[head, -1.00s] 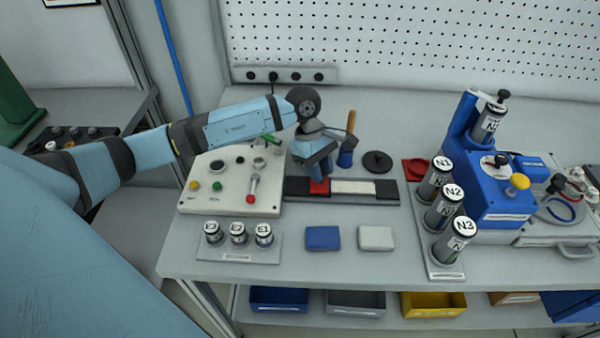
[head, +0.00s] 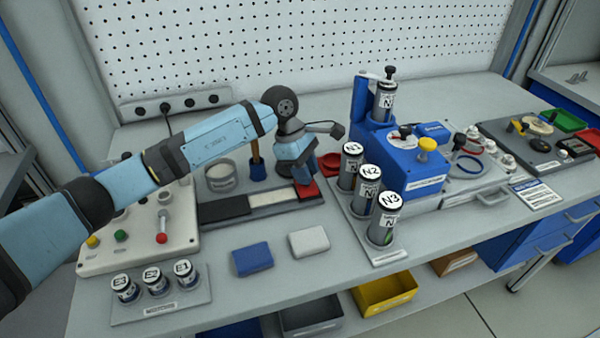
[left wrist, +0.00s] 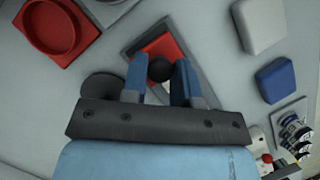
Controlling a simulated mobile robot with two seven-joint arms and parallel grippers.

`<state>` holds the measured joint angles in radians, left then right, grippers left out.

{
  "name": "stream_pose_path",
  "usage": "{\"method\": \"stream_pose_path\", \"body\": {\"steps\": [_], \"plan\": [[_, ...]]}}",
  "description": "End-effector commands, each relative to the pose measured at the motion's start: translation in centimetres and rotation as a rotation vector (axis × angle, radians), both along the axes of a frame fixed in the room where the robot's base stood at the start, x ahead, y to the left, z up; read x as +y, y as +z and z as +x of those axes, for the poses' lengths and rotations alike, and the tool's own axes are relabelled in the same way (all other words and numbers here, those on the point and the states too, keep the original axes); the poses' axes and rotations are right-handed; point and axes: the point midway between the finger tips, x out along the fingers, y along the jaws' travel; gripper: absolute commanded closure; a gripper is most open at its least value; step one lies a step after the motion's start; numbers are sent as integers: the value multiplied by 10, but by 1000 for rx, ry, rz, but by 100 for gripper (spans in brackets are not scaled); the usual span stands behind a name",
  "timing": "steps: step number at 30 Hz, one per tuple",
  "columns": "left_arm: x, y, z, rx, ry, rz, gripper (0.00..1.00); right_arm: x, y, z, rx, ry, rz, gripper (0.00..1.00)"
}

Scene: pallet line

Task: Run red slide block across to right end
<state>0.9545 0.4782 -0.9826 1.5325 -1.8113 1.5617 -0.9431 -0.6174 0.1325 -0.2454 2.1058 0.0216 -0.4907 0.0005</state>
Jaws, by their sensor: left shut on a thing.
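The red slide block (head: 309,191) is at the right end of the dark slide track (head: 222,208), just right of its white stretch (head: 273,198). My left gripper (head: 303,174) is over the block, pointing down. In the left wrist view the two blue fingers (left wrist: 160,79) are shut on the black knob (left wrist: 161,67) of the red block, which also shows there (left wrist: 164,44). The fingers hide part of the block in the head view. My right gripper is not in view.
Right of the track stand a red dish (head: 330,165) and a rack with cylinders N1, N2 (head: 366,187) and N3. A blue block (head: 252,259) and a white block (head: 309,241) lie in front. A control panel (head: 150,245) is at the left.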

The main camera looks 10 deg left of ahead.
Motion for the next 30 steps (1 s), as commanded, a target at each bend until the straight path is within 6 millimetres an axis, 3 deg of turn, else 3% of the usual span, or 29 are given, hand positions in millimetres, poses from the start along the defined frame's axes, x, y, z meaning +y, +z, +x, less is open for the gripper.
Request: {"method": "stream_pose_path", "body": {"steps": [5, 6, 9, 20, 30], "plan": [[-2, 3, 2, -7, 2, -8, 100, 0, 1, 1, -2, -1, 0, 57], [-2, 3, 2, -8, 1, -8, 66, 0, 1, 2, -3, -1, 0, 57], [-2, 3, 1, -7, 1, -7, 49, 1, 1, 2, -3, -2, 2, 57], [1, 8, 2, -5, 0, -5, 49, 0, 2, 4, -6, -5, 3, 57], [26, 72, 8, -9, 1, -4, 49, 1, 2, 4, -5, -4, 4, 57]]}}
